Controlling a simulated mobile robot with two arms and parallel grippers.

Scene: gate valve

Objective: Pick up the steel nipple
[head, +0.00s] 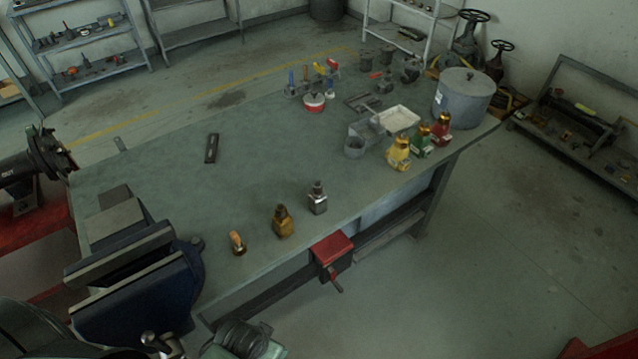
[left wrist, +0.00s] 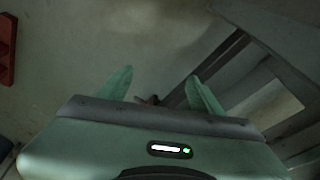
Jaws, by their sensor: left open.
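A small steel-grey piece with a narrow dark top (head: 318,198) stands upright near the front edge of the workbench (head: 270,165); it looks like the steel nipple, though it is small in view. To its left stand a brass-coloured piece (head: 283,222) and a smaller orange-brown one (head: 238,243). My left gripper (left wrist: 160,90) is open, its two green fingers apart over the floor and the bench's lower frame. The nipple does not show in the left wrist view. In the head view, only part of my left arm shows at the bottom, below the bench's front edge. My right gripper is out of view.
A blue vise (head: 135,295) fills the bench's left end. A red clamp-like part with a handle (head: 333,250) sticks out from the front edge. Yellow, green and red bottles (head: 421,142), a white tray (head: 397,119) and a grey pot (head: 465,97) stand right. The bench middle is mostly clear.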

